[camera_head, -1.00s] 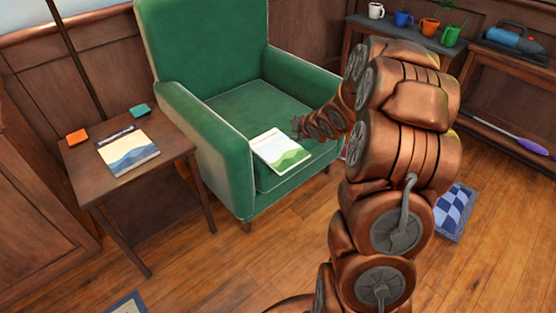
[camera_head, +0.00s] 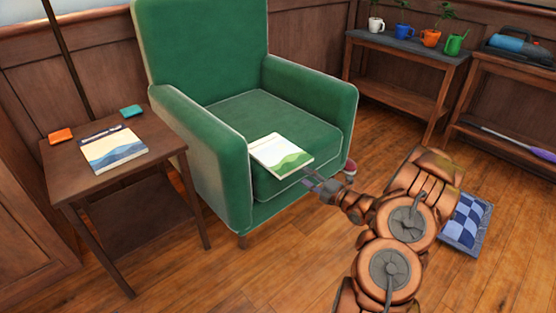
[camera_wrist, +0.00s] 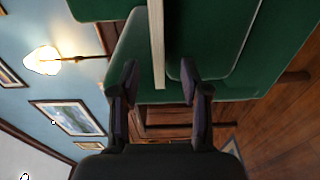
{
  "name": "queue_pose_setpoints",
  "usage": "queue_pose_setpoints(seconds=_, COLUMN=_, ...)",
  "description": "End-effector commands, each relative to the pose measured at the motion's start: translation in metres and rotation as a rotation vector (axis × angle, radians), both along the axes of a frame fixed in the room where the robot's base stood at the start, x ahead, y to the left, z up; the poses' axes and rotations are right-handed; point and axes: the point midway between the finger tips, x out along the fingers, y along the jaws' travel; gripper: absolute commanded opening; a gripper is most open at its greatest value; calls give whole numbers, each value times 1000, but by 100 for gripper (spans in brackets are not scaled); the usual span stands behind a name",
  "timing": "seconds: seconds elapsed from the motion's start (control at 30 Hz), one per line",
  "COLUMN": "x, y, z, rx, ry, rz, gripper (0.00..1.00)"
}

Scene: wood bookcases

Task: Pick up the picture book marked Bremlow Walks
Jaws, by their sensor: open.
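A picture book with a pale cover and green hills (camera_head: 282,155) lies flat on the green armchair's seat, its near edge sticking out over the seat front. A second book, with blue hills (camera_head: 113,148), lies on the small side table. I cannot read either title. My gripper (camera_head: 314,186) is open just in front of and below the armchair book's near corner. In the wrist view, which is turned sideways, the book's thin edge (camera_wrist: 157,45) lines up with the gap between my two open fingers (camera_wrist: 159,82). Nothing is held.
The green armchair (camera_head: 230,185) has arms on both sides of the seat. The side table (camera_head: 75,178) also bears an orange block (camera_head: 60,135) and a teal block (camera_head: 131,111). Mugs stand on a back shelf.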

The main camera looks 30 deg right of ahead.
Motion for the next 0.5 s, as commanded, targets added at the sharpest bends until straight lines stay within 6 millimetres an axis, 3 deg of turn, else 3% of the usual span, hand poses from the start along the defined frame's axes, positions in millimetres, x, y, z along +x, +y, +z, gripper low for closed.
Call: queue_pose_setpoints(seconds=0.5, x=28, y=10, z=-2, rx=1, ry=-8, rz=4, gripper=46)
